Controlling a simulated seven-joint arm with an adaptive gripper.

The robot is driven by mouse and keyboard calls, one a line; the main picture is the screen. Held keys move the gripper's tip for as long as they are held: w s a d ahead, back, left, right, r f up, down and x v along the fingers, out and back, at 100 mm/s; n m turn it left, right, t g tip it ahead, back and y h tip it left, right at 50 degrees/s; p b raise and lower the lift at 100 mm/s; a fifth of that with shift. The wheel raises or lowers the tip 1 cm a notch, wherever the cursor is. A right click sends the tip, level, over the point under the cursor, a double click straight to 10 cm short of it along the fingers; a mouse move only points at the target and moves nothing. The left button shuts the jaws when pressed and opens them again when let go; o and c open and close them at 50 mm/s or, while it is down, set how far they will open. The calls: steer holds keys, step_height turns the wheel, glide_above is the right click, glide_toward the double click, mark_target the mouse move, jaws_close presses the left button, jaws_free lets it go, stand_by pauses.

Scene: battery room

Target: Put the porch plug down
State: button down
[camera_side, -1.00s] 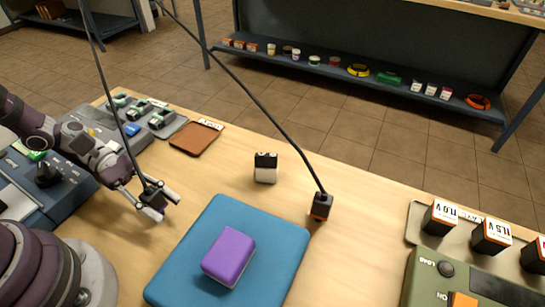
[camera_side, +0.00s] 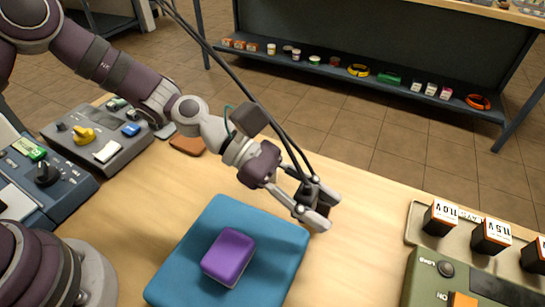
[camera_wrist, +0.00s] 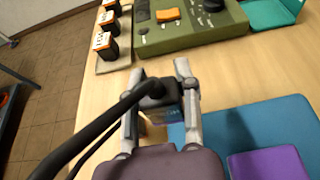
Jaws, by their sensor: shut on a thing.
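My gripper (camera_side: 327,208) is shut on a black plug (camera_side: 316,189) with a black cable, at the right of the blue mat (camera_side: 205,213). In the wrist view, my gripper (camera_wrist: 158,72) has a finger on either side of the plug (camera_wrist: 163,112), whose side bears small lettering I cannot read. I take it to be the porch plug. A second cable (camera_side: 230,75) runs down to the same spot, but its plug is hidden by my gripper. I cannot tell whether the held plug touches the table.
A purple block (camera_side: 229,256) sits on the mat. To the right are a green device (camera_side: 425,275) and black-and-white batteries (camera_side: 441,215) on a tray. Control panels (camera_side: 100,140) stand at the left. Bare table (camera_side: 365,215) lies right of my gripper.

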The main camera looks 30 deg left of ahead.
steer(key=s+d+r, duration=0.1)
steer(key=s+d, duration=0.3)
steer(key=d, duration=0.5)
step_height(320, 180, down, 9)
steer(key=shift+d+f, duration=0.1)
steer(key=shift+f, duration=0.1)
steer(key=c, duration=0.8)
jaws_free()
